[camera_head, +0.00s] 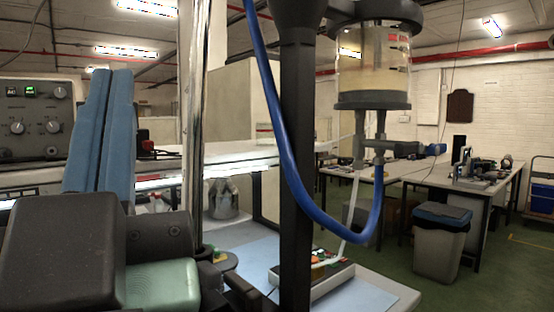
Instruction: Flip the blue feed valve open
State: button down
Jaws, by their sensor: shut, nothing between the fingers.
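The clear cylinder (373,62) with dark end caps hangs at upper right and holds a pale, cloudy content. Below it is a grey pipe fitting (375,148). A blue hose (284,150) loops down and up to the fitting. My gripper (106,76), with two long blue fingers pointing up, is at the left. The fingers are together and empty, far left of the valve and apart from it.
A control panel (35,115) is at far left. A tray with coloured parts (325,278) lies below the cylinder. A grey bin (440,245) stands at right.

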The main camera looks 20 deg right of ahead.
aim_at(434, 150)
jog(key=l, duration=1.1)
jog(key=i+l, duration=0.1)
jog(key=l, duration=0.95)
